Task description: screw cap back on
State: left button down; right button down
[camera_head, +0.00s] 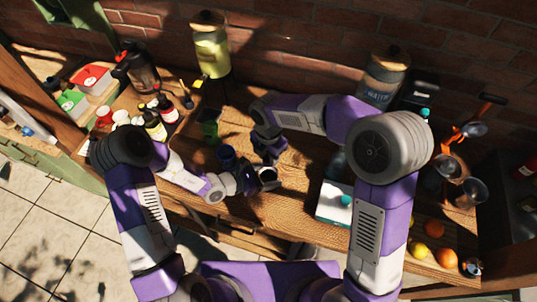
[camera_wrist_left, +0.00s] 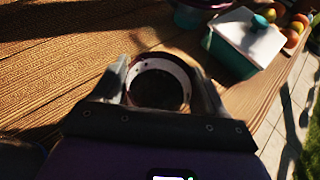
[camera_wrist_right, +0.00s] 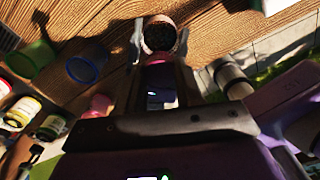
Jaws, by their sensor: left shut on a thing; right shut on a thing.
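My left gripper (camera_wrist_left: 158,70) is shut on a round, open-topped piece (camera_wrist_left: 158,82) with a pale inner wall and a dark inside. I cannot tell whether it is a jar or a cap.
A blue cup (camera_head: 227,154) and a green cup (camera_head: 210,131) stand left of the grippers. Sauce bottles (camera_head: 154,124) stand farther left. A teal box with a white lid (camera_head: 335,203) stands to the right, with oranges (camera_head: 447,258) beyond. Bare wood (camera_head: 305,165) lies between.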

jog(key=m, duration=0.3)
jog(key=shift+m, duration=0.3)
jog(key=m, duration=1.3)
jog(key=shift+m, duration=0.4)
jog(key=m, duration=1)
jog(key=c, duration=0.7)
grip_release()
jog(key=shift+f, duration=0.1)
jog(key=shift+o, duration=0.2)
notch_tip(320, 180, up, 12)
